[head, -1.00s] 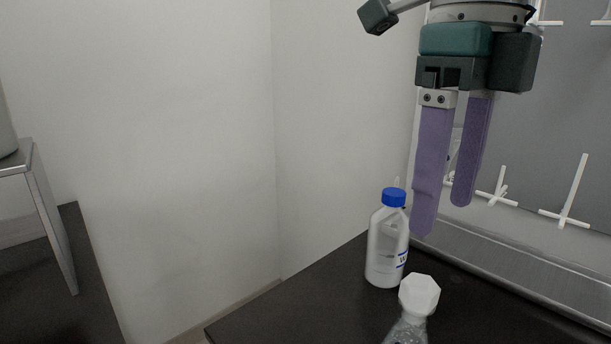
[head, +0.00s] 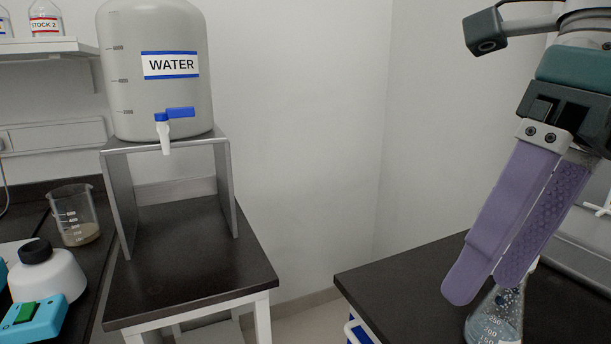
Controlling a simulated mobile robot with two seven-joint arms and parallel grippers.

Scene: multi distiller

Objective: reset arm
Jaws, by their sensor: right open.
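My right gripper (head: 484,287) hangs at the right of the head view, with two long purple fingers pointing down and to the left. It is open, and I see nothing held between the fingers. Its fingertips show in front of a glass flask (head: 492,325) on the dark right bench (head: 395,275) and hide the flask's upper part. I cannot tell whether they touch it. My left gripper is not in view.
A large WATER tank (head: 165,95) with a blue-handled tap stands on a metal stand (head: 225,185) on the dark left table (head: 190,265). A beaker (head: 72,205) and a white dark-capped bottle (head: 50,280) stand further left. A floor gap separates the benches.

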